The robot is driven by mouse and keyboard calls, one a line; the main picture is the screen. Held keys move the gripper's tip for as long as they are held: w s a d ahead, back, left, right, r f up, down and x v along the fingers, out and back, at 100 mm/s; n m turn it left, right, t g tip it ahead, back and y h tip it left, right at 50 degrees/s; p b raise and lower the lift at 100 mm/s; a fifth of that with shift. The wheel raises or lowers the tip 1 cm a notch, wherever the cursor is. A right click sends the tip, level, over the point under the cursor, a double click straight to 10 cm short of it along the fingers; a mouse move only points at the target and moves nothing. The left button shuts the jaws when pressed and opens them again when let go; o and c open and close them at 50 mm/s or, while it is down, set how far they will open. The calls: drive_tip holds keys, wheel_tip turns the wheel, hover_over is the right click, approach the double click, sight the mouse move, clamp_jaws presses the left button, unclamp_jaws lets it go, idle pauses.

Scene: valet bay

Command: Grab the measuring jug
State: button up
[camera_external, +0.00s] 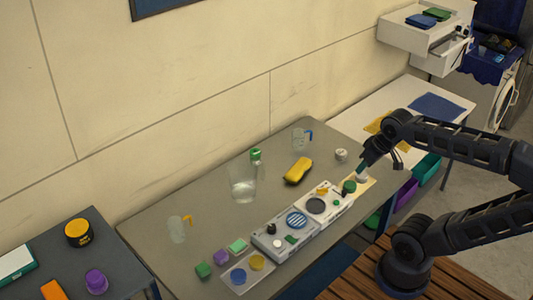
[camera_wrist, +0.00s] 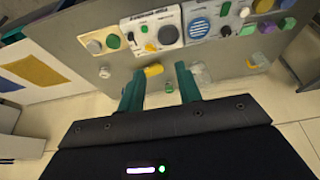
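Several clear vessels stand on the grey table (camera_external: 150,232). One small clear jug with a blue handle (camera_external: 300,142) is near the back edge. Another with an orange handle (camera_external: 177,230) is at the left. A larger clear container (camera_external: 243,184) stands between them. I cannot tell for sure which is the measuring jug. In the wrist view, the orange-handled jug (camera_wrist: 257,63) is at the right and the large clear container (camera_wrist: 201,74) is just right of the fingers. My gripper (camera_external: 363,174) is over the table's right end; its teal fingers (camera_wrist: 160,82) are apart and empty.
A yellow sponge-like object (camera_external: 298,170) and a green-topped item (camera_external: 256,155) lie near the large container. A panel with knobs (camera_external: 300,222) runs along the front edge. Small coloured blocks (camera_external: 204,270) are at front left. A white table (camera_external: 395,100) adjoins at right.

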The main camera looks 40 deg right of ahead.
drive_tip(key=w+a+f+t+y, duration=0.1)
drive_tip(key=w+a+f+t, duration=0.2)
drive_tip(key=w, duration=0.7)
drive_tip(key=w+a+f+t+y, duration=0.1)
drive_tip(key=w+a+f, duration=0.3)
drive_tip(key=w, duration=0.6)
drive_tip(key=w+d+f+m+t+h, duration=0.1)
drive_tip(key=w+f+m+t+h, duration=0.2)
drive_tip(key=w+f, duration=1.4)
drive_tip(key=shift+w+d+t+h, duration=0.4)
drive_tip(key=shift+w+t+h, duration=0.3)
drive_tip(key=shift+w+h, duration=0.85)
drive_tip(key=shift+w+y, duration=0.25)
drive_tip(key=shift+y, duration=0.1)
clamp_jaws()
